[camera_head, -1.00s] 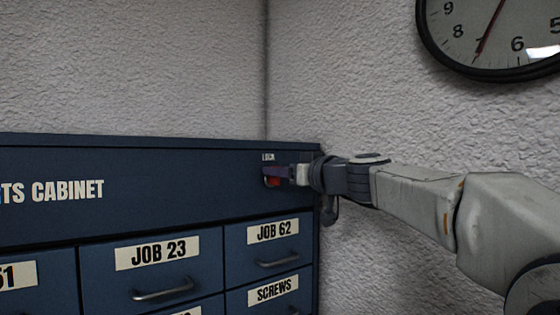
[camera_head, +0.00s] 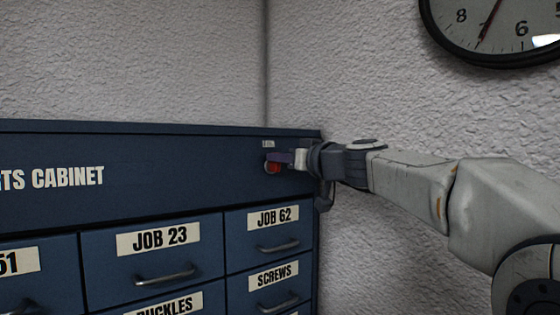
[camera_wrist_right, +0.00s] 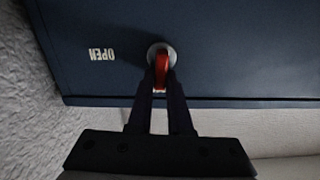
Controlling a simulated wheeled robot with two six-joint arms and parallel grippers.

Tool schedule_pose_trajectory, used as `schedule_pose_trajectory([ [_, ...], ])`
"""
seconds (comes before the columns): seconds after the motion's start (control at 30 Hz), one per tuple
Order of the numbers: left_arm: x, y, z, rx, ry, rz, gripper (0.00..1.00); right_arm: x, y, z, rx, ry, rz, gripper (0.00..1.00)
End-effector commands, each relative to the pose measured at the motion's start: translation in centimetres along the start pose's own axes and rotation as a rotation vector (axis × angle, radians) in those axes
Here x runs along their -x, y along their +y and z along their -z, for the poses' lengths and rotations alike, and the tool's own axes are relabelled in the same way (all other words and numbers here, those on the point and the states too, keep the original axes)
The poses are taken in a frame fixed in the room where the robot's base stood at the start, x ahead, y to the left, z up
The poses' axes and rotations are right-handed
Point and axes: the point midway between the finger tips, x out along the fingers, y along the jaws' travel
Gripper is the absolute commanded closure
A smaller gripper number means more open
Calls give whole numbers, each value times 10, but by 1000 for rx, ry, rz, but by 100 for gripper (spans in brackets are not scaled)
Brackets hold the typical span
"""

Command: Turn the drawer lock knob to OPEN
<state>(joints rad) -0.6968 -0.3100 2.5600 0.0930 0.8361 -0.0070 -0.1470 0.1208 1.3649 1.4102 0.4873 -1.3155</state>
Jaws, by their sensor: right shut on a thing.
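The red lock knob (camera_head: 272,168) is on the upper right of the blue parts cabinet (camera_head: 180,170), below a small label that is too small to read now. In the right wrist view the red knob (camera_wrist_right: 161,68) sits on a round grey base, with the word OPEN (camera_wrist_right: 102,55) printed to its left, upside down in that picture. My right gripper (camera_head: 278,160) reaches in from the right and is shut on the knob; its two dark fingers (camera_wrist_right: 161,85) lie on either side of the red handle. My left gripper is not in view.
Drawers labelled JOB 23 (camera_head: 158,239), JOB 62 (camera_head: 273,218) and SCREWS (camera_head: 274,277) with protruding handles lie below the knob. A textured wall (camera_head: 380,90) stands close to the cabinet's right side. A clock (camera_head: 500,30) hangs at upper right.

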Motion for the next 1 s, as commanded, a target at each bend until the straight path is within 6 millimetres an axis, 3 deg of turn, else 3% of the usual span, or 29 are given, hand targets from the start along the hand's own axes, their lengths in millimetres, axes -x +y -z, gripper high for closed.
schedule_pose_trajectory([
  [0.4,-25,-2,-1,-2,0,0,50,0,8,-4,-335,0,-1,100],
  [1.0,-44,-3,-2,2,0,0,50,0,17,-10,-908,-2,-1,100],
])
